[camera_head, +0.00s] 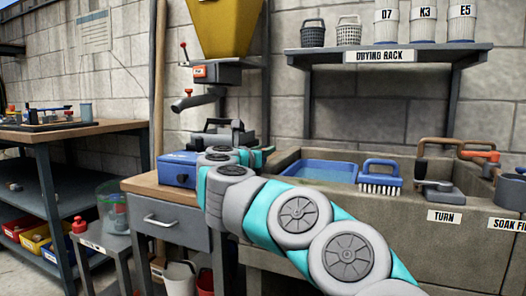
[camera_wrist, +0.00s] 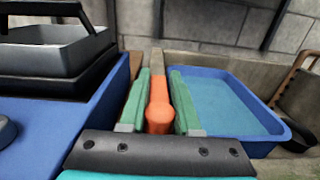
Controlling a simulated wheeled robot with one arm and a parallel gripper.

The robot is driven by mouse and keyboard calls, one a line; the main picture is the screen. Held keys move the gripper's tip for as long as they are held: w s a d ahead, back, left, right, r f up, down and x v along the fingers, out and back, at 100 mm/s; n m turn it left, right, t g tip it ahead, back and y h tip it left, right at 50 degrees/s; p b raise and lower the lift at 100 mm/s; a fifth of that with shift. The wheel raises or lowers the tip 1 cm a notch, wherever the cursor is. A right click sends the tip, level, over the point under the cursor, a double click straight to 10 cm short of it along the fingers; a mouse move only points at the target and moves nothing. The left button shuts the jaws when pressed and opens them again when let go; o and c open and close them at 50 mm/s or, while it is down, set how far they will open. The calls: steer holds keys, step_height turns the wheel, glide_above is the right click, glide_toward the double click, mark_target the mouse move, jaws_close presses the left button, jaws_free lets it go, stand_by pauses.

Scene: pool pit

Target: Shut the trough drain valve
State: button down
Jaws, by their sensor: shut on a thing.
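An orange lever (camera_wrist: 159,112), which looks like the drain valve's handle, stands between my gripper's two green fingers in the wrist view. My gripper (camera_wrist: 160,88) is shut on it. The lever's round end faces the camera, and its pivot is hidden. In the head view, my gripper (camera_head: 262,154) is mostly hidden behind my arm, at the left end of the stone trough (camera_head: 455,235). The lever cannot be made out there.
A blue basin (camera_wrist: 225,95) sits in the trough just right of my fingers. A blue box (camera_wrist: 40,125) with a dark machine (camera_wrist: 60,55) is close on the left. In the head view, a blue brush (camera_head: 380,172) and an orange-handled tap (camera_head: 480,155) are farther right.

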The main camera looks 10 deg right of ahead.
steer(key=c, duration=0.7)
jaws_free()
steer(key=v, duration=0.7)
steer(key=shift+s+a, duration=0.1)
steer(key=shift+a, duration=0.05)
steer(key=shift+s, duration=0.25)
steer(key=shift+a, duration=0.1)
